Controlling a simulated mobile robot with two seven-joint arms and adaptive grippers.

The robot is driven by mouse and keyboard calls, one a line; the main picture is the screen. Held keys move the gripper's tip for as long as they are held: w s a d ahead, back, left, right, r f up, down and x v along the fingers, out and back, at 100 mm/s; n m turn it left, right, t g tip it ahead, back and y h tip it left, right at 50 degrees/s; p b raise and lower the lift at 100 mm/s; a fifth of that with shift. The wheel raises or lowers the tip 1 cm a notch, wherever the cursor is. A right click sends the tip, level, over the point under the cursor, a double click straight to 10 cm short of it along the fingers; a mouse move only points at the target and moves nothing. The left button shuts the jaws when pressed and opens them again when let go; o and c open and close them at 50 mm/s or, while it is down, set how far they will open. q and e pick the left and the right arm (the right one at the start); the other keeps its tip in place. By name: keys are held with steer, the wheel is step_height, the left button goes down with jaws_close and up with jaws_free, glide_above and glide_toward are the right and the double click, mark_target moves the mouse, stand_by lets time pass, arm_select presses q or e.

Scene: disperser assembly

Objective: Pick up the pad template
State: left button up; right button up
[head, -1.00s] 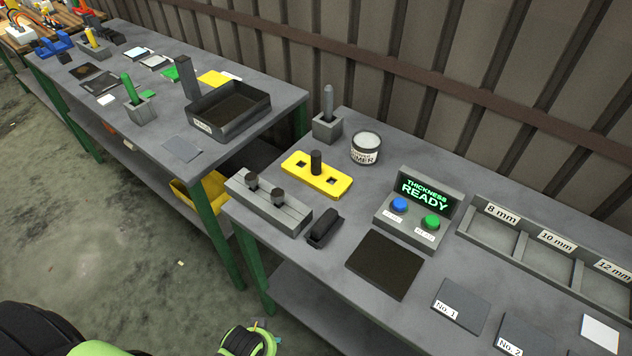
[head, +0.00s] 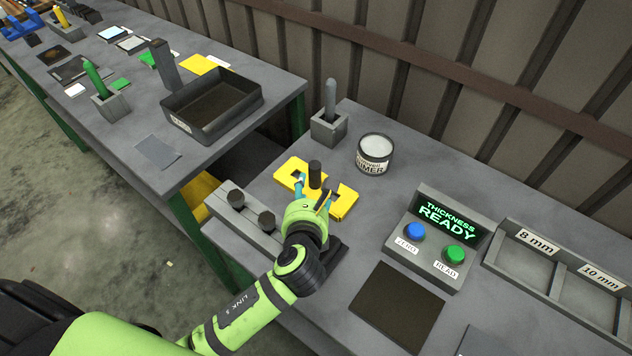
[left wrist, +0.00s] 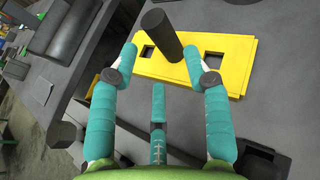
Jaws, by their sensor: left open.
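The pad template is most likely the yellow plate (head: 344,203) with square holes and a black upright knob (head: 315,174), lying flat on the right-hand bench. It also shows in the left wrist view (left wrist: 236,74), with its black knob (left wrist: 162,34) leaning in the picture. My left gripper (head: 313,188) is open at the plate, its teal fingers near the knob. In the left wrist view the fingertips (left wrist: 168,56) stand on either side of the knob's line, with a gap to it. My arm hides part of the plate's near edge. My right gripper is not in view.
A grey block with two dark knobs (head: 250,214) is close to the arm. A primer tin (head: 374,154), a holder with a grey stick (head: 329,122) and a thickness gauge (head: 434,240) stand around. A dark mat (head: 397,306) lies in front. A second bench holds a black tray (head: 212,107).

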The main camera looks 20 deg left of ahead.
mark_target(311, 177)
arm_select(q)
steer(key=shift+s+d, duration=0.1)
steer(key=shift+s, duration=0.15)
steer(key=shift+p+x, duration=0.35)
steer(key=shift+x, duration=0.5)
steer(key=x, duration=0.3)
steer(key=shift+s+f, duration=0.1)
steer(key=shift+f, duration=0.05)
steer(key=shift+w+a+f, duration=0.2)
steer(key=shift+w, duration=0.4)
steer(key=shift+w+f, duration=0.1)
steer(key=shift+w, duration=0.05)
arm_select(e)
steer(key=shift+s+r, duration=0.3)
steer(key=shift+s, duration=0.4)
arm_select(q)
jaws_close()
steer(key=shift+r, duration=0.25)
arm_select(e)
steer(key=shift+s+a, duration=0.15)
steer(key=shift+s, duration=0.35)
